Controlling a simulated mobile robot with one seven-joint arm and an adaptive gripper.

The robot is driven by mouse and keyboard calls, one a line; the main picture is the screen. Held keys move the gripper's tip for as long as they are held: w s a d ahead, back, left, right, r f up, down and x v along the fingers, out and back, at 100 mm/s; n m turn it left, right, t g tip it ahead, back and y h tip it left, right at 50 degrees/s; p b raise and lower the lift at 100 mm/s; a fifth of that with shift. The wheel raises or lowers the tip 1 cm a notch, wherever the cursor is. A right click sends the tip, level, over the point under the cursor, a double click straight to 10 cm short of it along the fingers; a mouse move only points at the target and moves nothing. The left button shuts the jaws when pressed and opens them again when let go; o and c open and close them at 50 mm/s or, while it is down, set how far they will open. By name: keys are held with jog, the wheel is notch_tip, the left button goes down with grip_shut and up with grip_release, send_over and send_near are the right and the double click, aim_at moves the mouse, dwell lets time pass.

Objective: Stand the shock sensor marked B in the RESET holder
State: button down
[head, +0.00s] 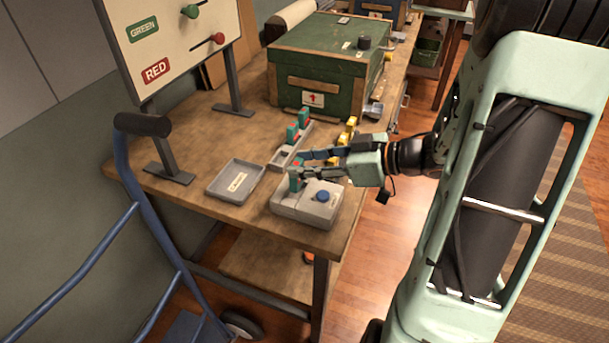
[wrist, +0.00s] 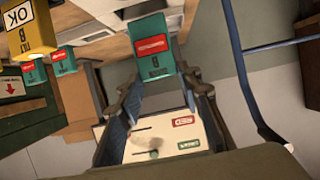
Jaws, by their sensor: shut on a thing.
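A teal shock sensor with a red label and the letter B (wrist: 150,62) is between the two fingers of my gripper in the wrist view. My gripper (head: 299,169) is shut on this sensor (head: 294,182) in the head view. It holds the sensor roughly upright at the left end of the grey box with a blue button (head: 305,213), which looks like the RESET holder. I cannot tell whether the sensor's foot is in the box or just above it. The holder's opening is hidden by the sensor and fingers.
A grey tray (head: 217,193) with a label lies left of the box. A long grey rack (head: 278,160) holds other teal sensors (head: 293,133). Several yellow blocks (head: 351,124) stand right of it. A green crate (head: 325,65) and a GREEN/RED sign board (head: 178,50) stand behind.

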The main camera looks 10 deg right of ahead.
aim_at(305, 192)
jog(key=shift+w+a+f+b, duration=0.15)
jog(key=shift+f+b, duration=0.25)
jog(key=shift+f, duration=1.3)
jog(key=shift+f, duration=0.15)
jog(key=c, duration=1.4)
grip_release()
jog(key=shift+r, duration=0.25)
jog(key=p+v, duration=0.2)
jog(key=v, duration=1)
